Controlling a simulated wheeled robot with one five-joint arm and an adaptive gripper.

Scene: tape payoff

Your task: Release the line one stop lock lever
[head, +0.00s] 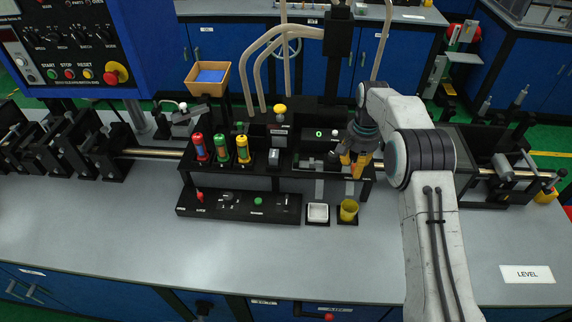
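My gripper (353,166) points down at the right end of the black rack (300,174), above the yellow cup. Its yellow fingers are small here and I cannot tell whether they are apart or closed. No held thing shows between them. I cannot tell which part is the line one stop lock lever, as the small labels are unreadable. Lever-like parts include a red-tipped one (199,196) on the low black panel (239,205), a yellow-knobbed one (280,109) behind the rack, and a white-knobbed one (183,107) at the left.
Red (200,147), green (221,149) and yellow (242,149) cylinders stand in the rack. Pale curved tubes (258,75) rise behind. The front of the grey bench (250,255) is clear.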

